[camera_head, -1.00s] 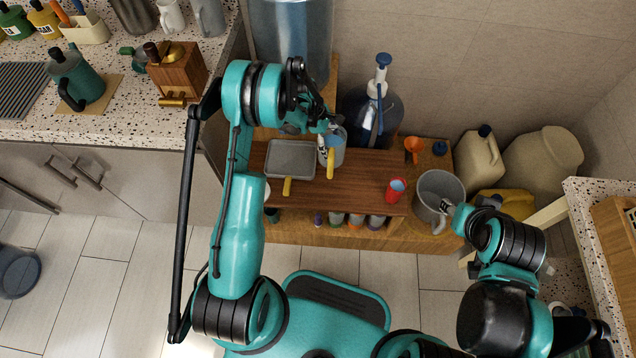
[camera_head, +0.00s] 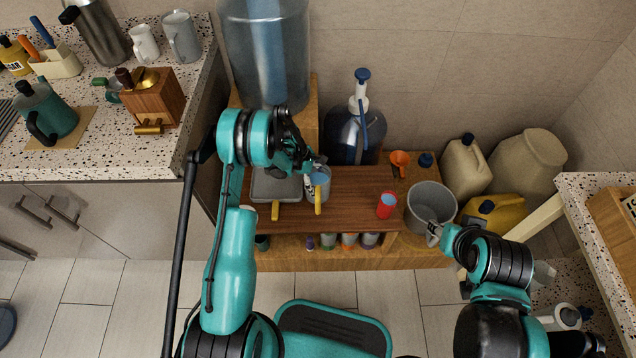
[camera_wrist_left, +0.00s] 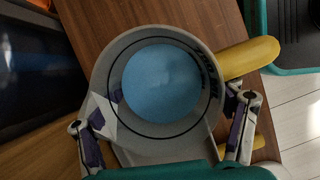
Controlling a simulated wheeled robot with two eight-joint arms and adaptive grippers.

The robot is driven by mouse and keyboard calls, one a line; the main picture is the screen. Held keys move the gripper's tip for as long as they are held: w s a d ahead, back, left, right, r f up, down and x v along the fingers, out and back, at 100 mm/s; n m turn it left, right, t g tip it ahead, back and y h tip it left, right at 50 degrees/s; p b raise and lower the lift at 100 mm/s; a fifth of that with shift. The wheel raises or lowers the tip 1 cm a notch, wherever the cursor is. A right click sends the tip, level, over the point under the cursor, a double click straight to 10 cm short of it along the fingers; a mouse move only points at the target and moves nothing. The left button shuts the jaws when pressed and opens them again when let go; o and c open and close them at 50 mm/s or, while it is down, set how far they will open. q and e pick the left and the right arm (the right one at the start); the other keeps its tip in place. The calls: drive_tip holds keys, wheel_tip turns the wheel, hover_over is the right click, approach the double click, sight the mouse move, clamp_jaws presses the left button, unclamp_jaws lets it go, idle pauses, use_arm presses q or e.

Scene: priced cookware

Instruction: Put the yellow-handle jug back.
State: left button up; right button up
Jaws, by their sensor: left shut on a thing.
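The yellow-handle jug (camera_head: 321,184) is at the wooden shelf unit, right of a grey pan (camera_head: 276,188) that also has a yellow handle. My left gripper (camera_head: 308,168) is shut on the jug from the back left. In the left wrist view the jug (camera_wrist_left: 118,60) shows a round grey rim, a blue inside and a yellow handle at right. Fingers of my left gripper (camera_wrist_left: 165,108) sit on both sides of its body. Whether its base touches the shelf is hidden. My right gripper (camera_head: 434,232) is at the front rim of a grey pot (camera_head: 418,205); its fingers are unclear.
A red cup (camera_head: 386,205) stands on the wooden shelf top (camera_head: 350,208), with bare wood between it and the jug. Behind are a dark blue bottle (camera_head: 345,138), an orange funnel (camera_head: 400,160) and a large water bottle (camera_head: 265,60). Several items stand on the lower shelf.

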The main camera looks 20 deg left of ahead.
use_arm(q)
drive_tip(key=shift+r, duration=0.15)
drive_tip(key=o, duration=1.8)
